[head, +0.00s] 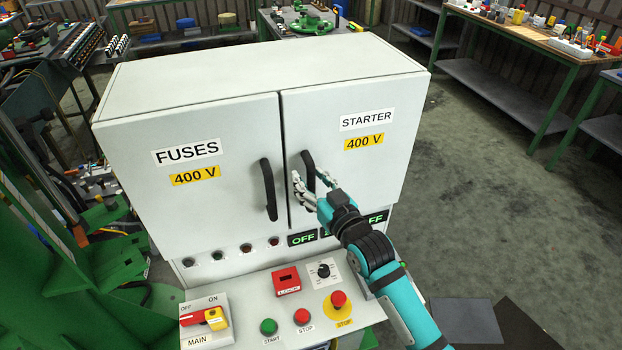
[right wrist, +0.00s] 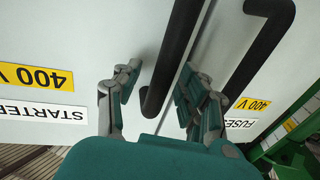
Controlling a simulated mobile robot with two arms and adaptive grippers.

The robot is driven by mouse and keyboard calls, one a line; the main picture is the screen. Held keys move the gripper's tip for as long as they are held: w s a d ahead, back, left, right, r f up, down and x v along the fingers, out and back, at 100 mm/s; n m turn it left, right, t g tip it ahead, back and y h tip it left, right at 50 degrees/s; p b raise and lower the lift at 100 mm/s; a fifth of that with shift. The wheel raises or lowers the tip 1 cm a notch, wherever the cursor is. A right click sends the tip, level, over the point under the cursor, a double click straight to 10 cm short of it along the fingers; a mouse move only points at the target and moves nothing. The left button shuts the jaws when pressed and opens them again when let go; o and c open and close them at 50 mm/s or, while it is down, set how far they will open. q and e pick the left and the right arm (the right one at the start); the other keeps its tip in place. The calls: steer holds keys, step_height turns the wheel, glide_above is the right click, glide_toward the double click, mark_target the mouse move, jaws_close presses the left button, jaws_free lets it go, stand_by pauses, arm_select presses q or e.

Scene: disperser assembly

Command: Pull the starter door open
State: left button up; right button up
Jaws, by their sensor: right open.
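The starter door (head: 375,190) is the right door of a light grey cabinet, marked STARTER and 400 V, and it looks shut. Its black upright handle (head: 307,160) is near the inner edge. The left gripper is not in view.
The fuses door (head: 210,210) with its own black handle (head: 268,190) is close on the left and looks shut. Below is a sloped control panel (head: 255,310) with buttons, a knob and a MAIN switch (head: 205,319). The floor to the right (head: 470,200) is clear.

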jaws_close()
stand_by(0.7)
